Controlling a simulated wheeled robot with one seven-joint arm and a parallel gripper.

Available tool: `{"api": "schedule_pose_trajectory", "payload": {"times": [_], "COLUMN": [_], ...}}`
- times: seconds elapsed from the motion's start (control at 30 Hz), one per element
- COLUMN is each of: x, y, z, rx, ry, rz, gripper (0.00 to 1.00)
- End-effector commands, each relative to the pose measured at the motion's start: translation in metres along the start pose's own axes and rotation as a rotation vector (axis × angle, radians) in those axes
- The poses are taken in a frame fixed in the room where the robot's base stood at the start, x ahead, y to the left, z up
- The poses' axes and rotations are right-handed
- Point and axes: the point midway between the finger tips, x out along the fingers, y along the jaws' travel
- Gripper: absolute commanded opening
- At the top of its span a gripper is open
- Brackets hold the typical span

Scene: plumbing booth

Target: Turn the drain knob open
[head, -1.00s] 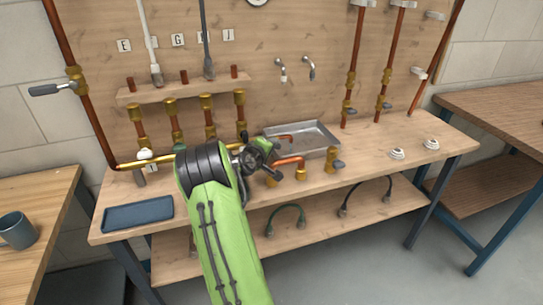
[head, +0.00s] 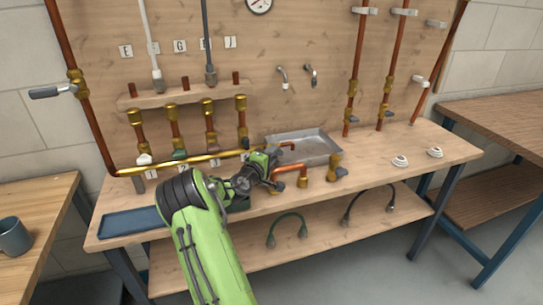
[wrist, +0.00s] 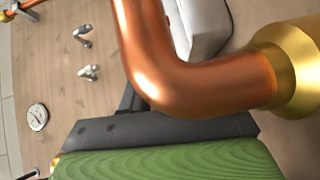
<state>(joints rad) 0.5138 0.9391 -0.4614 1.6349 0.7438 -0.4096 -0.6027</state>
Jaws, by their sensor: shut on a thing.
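My gripper (head: 270,165) is over the workbench, at the left end of a short copper elbow pipe (head: 290,168). It is shut on what I take to be the drain knob, which my gripper hides in the head view. In the wrist view a dark grey finger (wrist: 160,130) lies just below the copper elbow (wrist: 165,85). A green ribbed surface (wrist: 170,162) fills the bottom edge; I cannot tell whether it is the knob or part of my gripper. A brass fitting (wrist: 290,65) is at the elbow's right end.
A metal tray (head: 325,150) lies behind the elbow. A brass valve (head: 335,165) with a grey lever stands right of it. A long brass-coloured pipe (head: 190,161) runs left of my gripper. A blue tray (head: 130,222) lies at the front left. The bench's right part is mostly clear.

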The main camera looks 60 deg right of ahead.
Motion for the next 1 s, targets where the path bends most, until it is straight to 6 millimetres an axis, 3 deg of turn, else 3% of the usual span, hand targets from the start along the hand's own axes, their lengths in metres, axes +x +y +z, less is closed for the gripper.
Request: {"api": "schedule_pose_trajectory", "payload": {"times": [0.1,0.13,0.23,0.57,0.67,1.0], "x": [0.000,0.000,0.000,-0.007,-0.026,-0.122], "y": [0.001,0.001,0.001,0.000,0.001,0.001], "z": [0.000,0.000,0.000,-0.001,-0.002,-0.002], "rx": [0.002,0.002,0.002,0.002,-0.002,-0.003], "ry": [0.001,0.001,0.001,0.001,0.003,0.005], "rz": [0.001,0.001,0.001,-0.003,-0.004,-0.003], "gripper": [0.00,0.31,0.44,0.44,0.44,0.44]}}
